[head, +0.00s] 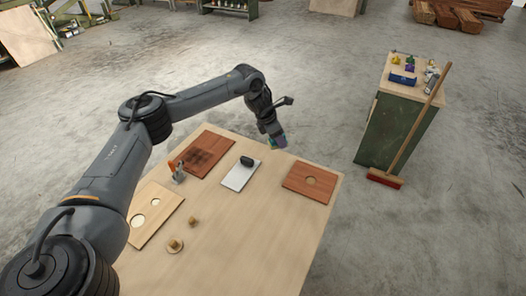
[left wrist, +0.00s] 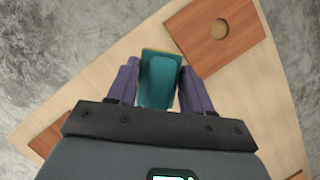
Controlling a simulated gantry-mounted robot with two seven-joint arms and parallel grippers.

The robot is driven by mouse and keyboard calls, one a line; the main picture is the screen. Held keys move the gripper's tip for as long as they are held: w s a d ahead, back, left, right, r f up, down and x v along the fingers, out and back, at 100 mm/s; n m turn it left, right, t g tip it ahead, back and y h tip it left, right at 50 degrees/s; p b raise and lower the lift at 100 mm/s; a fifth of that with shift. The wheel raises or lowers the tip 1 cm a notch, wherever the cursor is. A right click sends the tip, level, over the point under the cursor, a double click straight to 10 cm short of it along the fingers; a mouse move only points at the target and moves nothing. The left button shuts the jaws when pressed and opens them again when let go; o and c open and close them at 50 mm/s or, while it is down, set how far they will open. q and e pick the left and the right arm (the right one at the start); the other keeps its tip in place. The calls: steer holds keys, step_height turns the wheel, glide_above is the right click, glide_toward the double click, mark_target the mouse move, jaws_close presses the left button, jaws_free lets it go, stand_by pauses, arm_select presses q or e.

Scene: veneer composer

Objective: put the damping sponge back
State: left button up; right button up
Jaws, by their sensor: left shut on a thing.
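My left gripper (head: 274,136) is in the air over the far edge of the workbench, between the dark-stained board and the red board with a hole. It is shut on the damping sponge (left wrist: 159,88), a teal block with a yellowish edge, which sits between the two purple fingers (left wrist: 159,72) in the left wrist view. In the head view the sponge (head: 281,141) is small and partly hidden by the fingers. My right gripper is not in view.
The workbench (head: 235,235) holds a red board with one hole (head: 295,187), a white plate with a black-handled tool (head: 240,176), a dark-stained board (head: 203,156), a light board with two holes (head: 155,222) and small wooden knobs.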

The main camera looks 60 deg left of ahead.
arm_select(q)
steer(key=a+f, duration=0.2)
steer(key=a, duration=0.1)
steer(key=s+a+f+b, duration=0.1)
steer(key=a+f, duration=0.1)
steer(key=a, duration=0.1)
steer(key=a+f+b, duration=0.1)
steer(key=a+f, duration=0.1)
steer(key=shift+s+a+f, duration=0.15)
steer(key=shift+s+a, duration=0.2)
steer(key=shift+a, duration=0.05)
steer(key=shift+s+a+f, duration=0.1)
steer(key=shift+a+f, duration=0.15)
steer(key=shift+a, duration=0.2)
steer(key=shift+s+a+f, duration=0.1)
steer(key=shift+a+f, duration=0.1)
steer(key=shift+a, duration=0.25)
steer(key=shift+f+b, duration=0.9)
steer(key=shift+f, duration=1.15)
steer(key=shift+f, duration=0.15)
steer(key=o, duration=1.1)
